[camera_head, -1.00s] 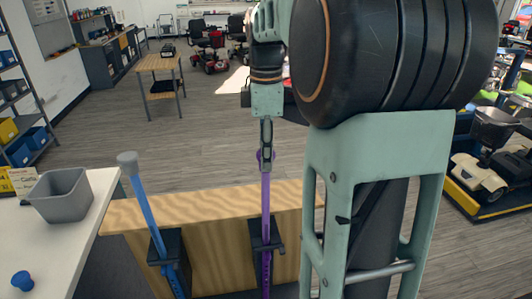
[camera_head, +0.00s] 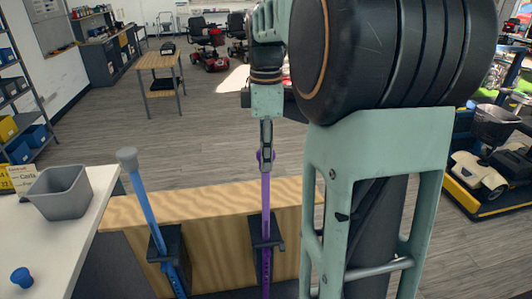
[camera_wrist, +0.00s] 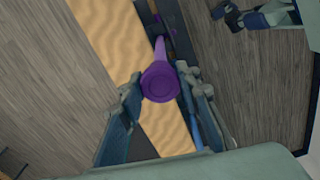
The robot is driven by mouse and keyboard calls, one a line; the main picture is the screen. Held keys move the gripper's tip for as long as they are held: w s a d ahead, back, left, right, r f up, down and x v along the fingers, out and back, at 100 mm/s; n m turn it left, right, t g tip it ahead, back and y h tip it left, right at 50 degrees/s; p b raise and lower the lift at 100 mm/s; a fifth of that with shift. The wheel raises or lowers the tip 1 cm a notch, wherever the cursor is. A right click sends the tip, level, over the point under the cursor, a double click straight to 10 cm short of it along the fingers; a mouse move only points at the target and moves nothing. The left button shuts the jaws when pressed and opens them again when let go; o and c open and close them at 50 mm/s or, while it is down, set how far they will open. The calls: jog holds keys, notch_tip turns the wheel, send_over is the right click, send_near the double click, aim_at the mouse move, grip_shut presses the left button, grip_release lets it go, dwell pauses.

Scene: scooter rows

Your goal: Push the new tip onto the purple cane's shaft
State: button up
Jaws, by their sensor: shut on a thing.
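The purple cane's shaft (camera_head: 265,205) stands upright in a dark holder (camera_head: 266,232) on the wooden board. My gripper (camera_head: 266,160) is above it, pointing down and shut on the purple tip (camera_wrist: 160,84). The tip shows as a round disc between the fingers in the wrist view. The purple shaft (camera_wrist: 160,48) runs away behind the tip. In the head view the fingers mostly cover the tip, and the tip and shaft look in line. Whether the tip sits fully on the shaft is hidden.
A blue cane (camera_head: 145,208) with a grey tip (camera_head: 127,158) stands in another holder to the left. A white table (camera_head: 75,235) at left bears a grey bin (camera_head: 60,195) and a small blue tip (camera_head: 22,278). The wooden board (camera_head: 215,205) has a clear stretch between the holders.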

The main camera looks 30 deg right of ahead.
jog(key=shift+f, duration=0.3)
jog(key=o, duration=2)
jog(key=shift+c, duration=0.2)
jog(key=shift+r+p, duration=1.65)
jog(key=shift+r, duration=2.9)
